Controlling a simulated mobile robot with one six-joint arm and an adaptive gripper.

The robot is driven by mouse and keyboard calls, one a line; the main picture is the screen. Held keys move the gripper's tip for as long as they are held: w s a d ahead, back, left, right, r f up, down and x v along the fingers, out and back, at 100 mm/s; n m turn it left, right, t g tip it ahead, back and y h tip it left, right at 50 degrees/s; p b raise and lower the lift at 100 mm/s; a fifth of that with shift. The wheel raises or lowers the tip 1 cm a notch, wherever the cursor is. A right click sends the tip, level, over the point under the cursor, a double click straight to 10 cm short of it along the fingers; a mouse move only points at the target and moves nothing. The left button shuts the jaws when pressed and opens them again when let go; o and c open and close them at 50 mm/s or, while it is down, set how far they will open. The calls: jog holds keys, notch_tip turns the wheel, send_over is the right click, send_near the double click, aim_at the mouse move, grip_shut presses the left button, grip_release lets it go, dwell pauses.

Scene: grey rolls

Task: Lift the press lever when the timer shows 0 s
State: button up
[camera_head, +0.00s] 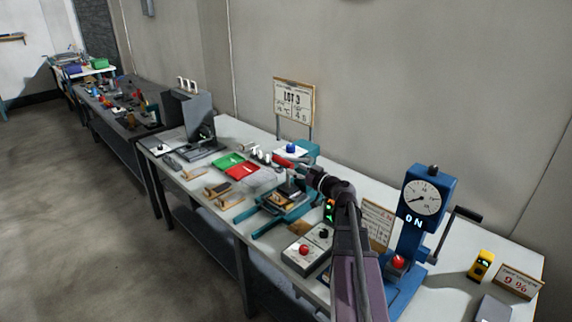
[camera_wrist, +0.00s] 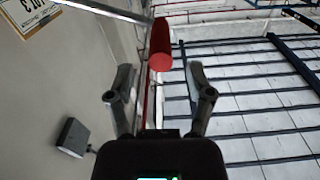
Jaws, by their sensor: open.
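The press lever's red grip (camera_head: 283,161) shows just beyond my gripper (camera_head: 300,170) at the teal press (camera_head: 280,205). In the wrist view the red grip (camera_wrist: 160,45) lies ahead of and between the open fingers of my gripper (camera_wrist: 160,78), with a grey rod beside it. The fingers are apart and no contact shows. A small green-lit display (camera_head: 329,210) shows beside my arm; its reading is too small to tell, and I cannot tell if it is the timer. My arm hides part of the press.
A blue machine (camera_head: 412,235) with a dial, "ON" and a black crank stands right of my arm. A control box (camera_head: 307,250) with red and black knobs sits in front. Green (camera_head: 228,160) and red (camera_head: 242,171) trays lie left. A LOT 3 sign (camera_head: 294,100) stands behind.

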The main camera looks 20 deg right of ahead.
aim_at(286, 163)
jog(key=shift+x, duration=2.9)
grip_shut()
jog(key=shift+d, duration=0.15)
